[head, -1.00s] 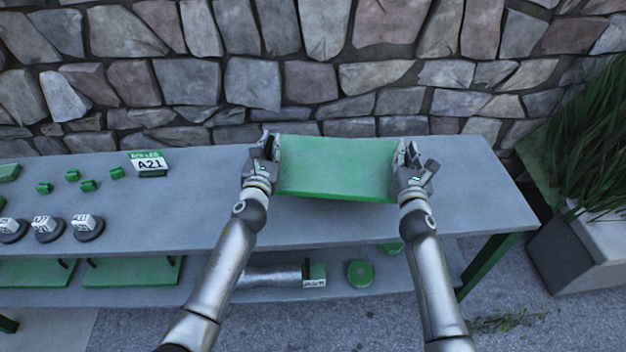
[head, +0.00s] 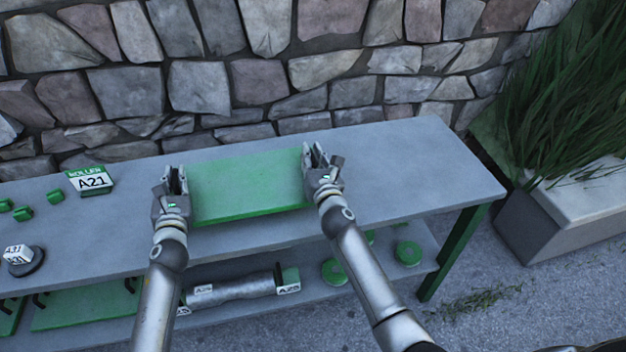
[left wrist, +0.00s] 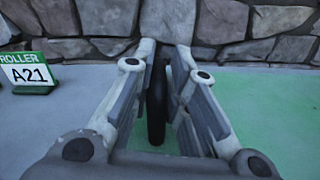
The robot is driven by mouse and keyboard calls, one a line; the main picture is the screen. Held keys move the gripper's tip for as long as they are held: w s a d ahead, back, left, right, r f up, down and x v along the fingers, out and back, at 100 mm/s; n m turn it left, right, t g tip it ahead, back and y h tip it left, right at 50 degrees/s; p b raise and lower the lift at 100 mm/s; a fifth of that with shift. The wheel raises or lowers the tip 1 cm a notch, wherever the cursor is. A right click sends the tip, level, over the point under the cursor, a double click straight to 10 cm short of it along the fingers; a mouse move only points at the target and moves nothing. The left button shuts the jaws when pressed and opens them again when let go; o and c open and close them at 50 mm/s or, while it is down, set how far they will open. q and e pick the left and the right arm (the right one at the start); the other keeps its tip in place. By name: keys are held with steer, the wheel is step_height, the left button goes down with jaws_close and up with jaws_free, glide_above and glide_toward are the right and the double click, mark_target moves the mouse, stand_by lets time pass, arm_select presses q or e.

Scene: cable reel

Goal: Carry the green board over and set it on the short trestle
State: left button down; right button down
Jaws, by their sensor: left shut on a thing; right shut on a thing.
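The green board (head: 250,185) is a flat rectangular panel held level over the grey table. My left gripper (head: 174,182) is shut at its left edge and my right gripper (head: 318,160) is shut at its right edge. In the left wrist view, the left fingers (left wrist: 158,75) close around a dark upright part, with the green board (left wrist: 265,115) to their right. How high the board is above the tabletop is hard to tell. No short trestle is seen in either view.
The grey table (head: 420,165) is clear to the right of the board. An A21 roller sign (head: 90,180) and small green blocks (head: 55,196) are at the left. A shelf below holds a metal roller (head: 240,287) and green discs (head: 408,253). A planter (head: 560,215) stands right, a stone wall (head: 200,85) behind.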

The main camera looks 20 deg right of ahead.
mark_target(180, 193)
arm_select(q)
steer(key=shift+a, duration=0.2)
arm_select(e)
steer(key=shift+d+r, duration=0.25)
steer(key=shift+r, duration=0.15)
